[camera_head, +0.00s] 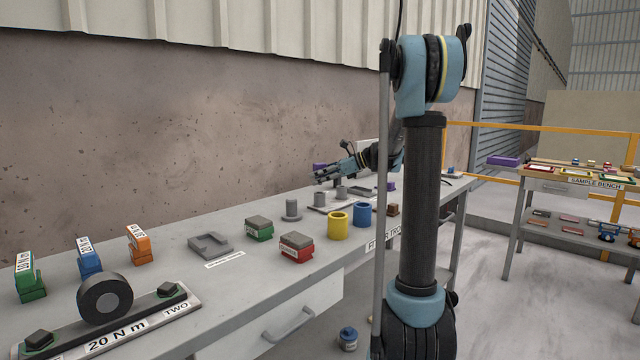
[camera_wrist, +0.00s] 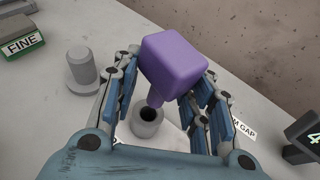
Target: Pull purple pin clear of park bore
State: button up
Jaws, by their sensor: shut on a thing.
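The purple pin has a chunky block-shaped head (camera_wrist: 174,64) and a thinner shaft (camera_wrist: 156,98) below it. My gripper (camera_wrist: 168,88) is shut on the pin, with blue-grey fingers on both sides of the head in the wrist view. A grey round socket (camera_wrist: 147,124) with a dark bore lies below the pin. The bore's opening shows dark, and the shaft's lower end appears over its far rim; any gap between them is hard to judge. In the head view my gripper (camera_head: 319,177) is above the bench, with purple (camera_head: 319,166) at its fingertips.
A flanged grey peg (camera_wrist: 82,66) and a green block labelled FINE (camera_wrist: 22,46) are left in the wrist view. In the head view, yellow (camera_head: 338,226) and blue (camera_head: 362,215) cups stand near the bench's front edge. The brown wall (camera_head: 150,120) runs behind.

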aim_at(320, 165)
jog(key=shift+r, duration=2)
